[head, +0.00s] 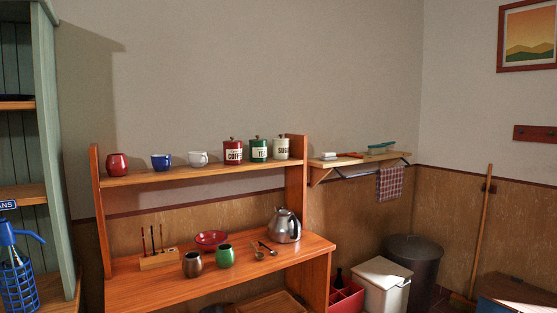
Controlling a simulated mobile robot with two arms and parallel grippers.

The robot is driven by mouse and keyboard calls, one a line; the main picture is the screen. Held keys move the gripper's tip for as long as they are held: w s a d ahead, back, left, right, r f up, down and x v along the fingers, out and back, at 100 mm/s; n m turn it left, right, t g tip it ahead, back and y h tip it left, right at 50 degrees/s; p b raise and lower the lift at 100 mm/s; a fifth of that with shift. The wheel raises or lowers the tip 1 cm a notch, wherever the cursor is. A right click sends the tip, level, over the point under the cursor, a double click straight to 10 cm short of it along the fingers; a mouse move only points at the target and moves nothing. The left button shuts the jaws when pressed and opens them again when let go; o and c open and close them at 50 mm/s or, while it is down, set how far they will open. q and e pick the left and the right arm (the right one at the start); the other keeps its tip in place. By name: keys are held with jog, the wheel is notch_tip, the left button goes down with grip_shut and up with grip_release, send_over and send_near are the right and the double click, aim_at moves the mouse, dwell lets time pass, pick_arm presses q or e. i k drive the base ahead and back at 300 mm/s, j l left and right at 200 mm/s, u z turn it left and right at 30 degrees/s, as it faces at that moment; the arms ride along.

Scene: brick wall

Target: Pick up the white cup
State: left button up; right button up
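The white cup (198,159) stands upright on the upper shelf (150,180) of a wooden unit, in the middle of the head view. A blue cup (161,162) stands to its left and a red canister marked COFFEE (233,152) to its right, with small gaps between them. Neither of my grippers shows in the head view.
A red cup (117,165), a green canister (258,150) and a white canister (281,148) share the shelf. The counter (140,291) below holds a kettle (285,226), a red bowl (211,239) and two small pots. A green cabinet (52,140) stands at left; bins stand at right.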

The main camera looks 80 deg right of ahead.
aim_at(197, 159)
jog(key=z, duration=2.05)
